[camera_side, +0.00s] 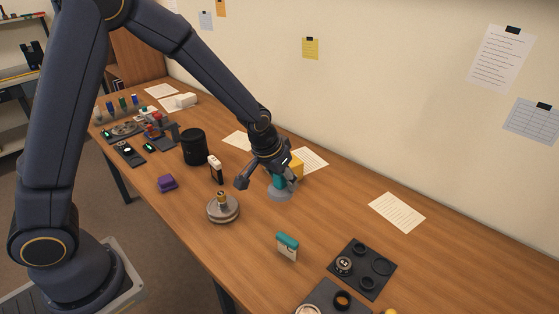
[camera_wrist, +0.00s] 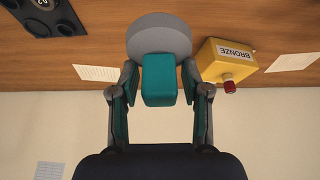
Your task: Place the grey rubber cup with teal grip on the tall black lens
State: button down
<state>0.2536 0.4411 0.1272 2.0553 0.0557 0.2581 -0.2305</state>
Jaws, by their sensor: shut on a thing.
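The grey rubber cup with teal grip (camera_side: 280,195) is at mid-table in the side view, grey disc down and teal grip up. My gripper (camera_side: 278,176) is above it, its fingers down around the teal grip. In the wrist view the fingers of my gripper (camera_wrist: 159,78) are shut on both sides of the teal grip of the cup (camera_wrist: 158,35). The cup is at or very near the table; I cannot tell if it touches. The tall black lens (camera_side: 194,147) stands upright on the table, left of my gripper and apart from it. It is not in the wrist view.
A yellow box marked BRONZE (camera_wrist: 228,60) with a red knob stands close beside the cup. A small white-and-black item (camera_side: 215,168) stands between lens and gripper. A round metal piece (camera_side: 222,209), purple block (camera_side: 167,183) and teal-topped item (camera_side: 287,246) are nearer the front.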

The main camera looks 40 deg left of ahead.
jog(key=s+a+r+n+y, duration=0.1)
jog(key=s+a+r+n, duration=0.2)
jog(key=a, duration=0.9)
jog(key=s+a+r+n+g+y, duration=0.1)
jog(key=s+a+r+n, duration=0.25)
jog(key=a, duration=0.95)
jog(key=s+a+r+n+y, duration=0.15)
jog(key=a+r, duration=0.25)
jog(key=a, duration=0.8)
send_near(198, 132)
jog(key=shift+w+a+f+n, duration=0.2)
jog(key=shift+w+a+n, duration=0.15)
jog(key=shift+a, duration=0.1)
jog(key=shift+w+a+f, duration=0.2)
jog(key=shift+w+f, duration=0.15)
jog(key=shift+f, duration=0.05)
jog(key=shift+w+a+f, duration=0.1)
jog(key=shift+f, duration=1.6)
jog(key=shift+f, duration=0.1)
jog(key=c, duration=0.5)
grip_release()
jog(key=shift+c, duration=0.2)
